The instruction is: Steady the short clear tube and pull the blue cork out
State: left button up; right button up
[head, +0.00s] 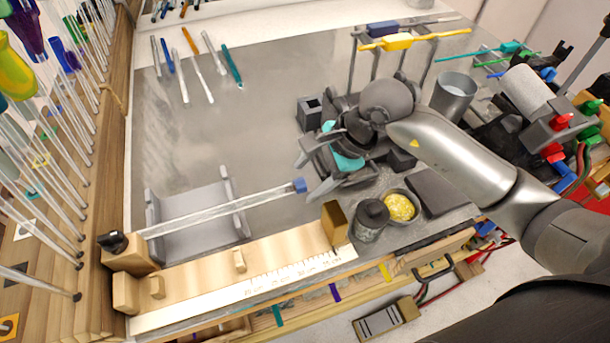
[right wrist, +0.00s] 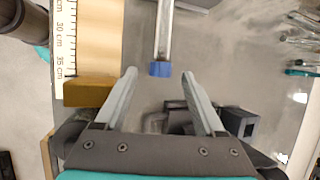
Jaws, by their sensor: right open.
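The short clear tube (head: 225,208) lies nearly level across a grey cradle (head: 195,240), its left end at a wooden block with a black knob (head: 112,242). The blue cork (head: 299,186) sits in its right end. My right gripper (head: 312,170) is open just right of the cork. In the right wrist view the cork (right wrist: 160,69) is between the open fingertips (right wrist: 159,76), with a gap on both sides. My left gripper is not in view.
A wooden ruler board (head: 240,270) with an upright end block (head: 335,222) runs along the front. A dark jar (head: 371,220) and a bowl of yellow material (head: 401,206) stand near my right gripper. Several thin rods lie at the back; the middle of the grey surface is clear.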

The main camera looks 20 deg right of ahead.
aim_at(295, 187)
jog(key=shift+x, duration=1.1)
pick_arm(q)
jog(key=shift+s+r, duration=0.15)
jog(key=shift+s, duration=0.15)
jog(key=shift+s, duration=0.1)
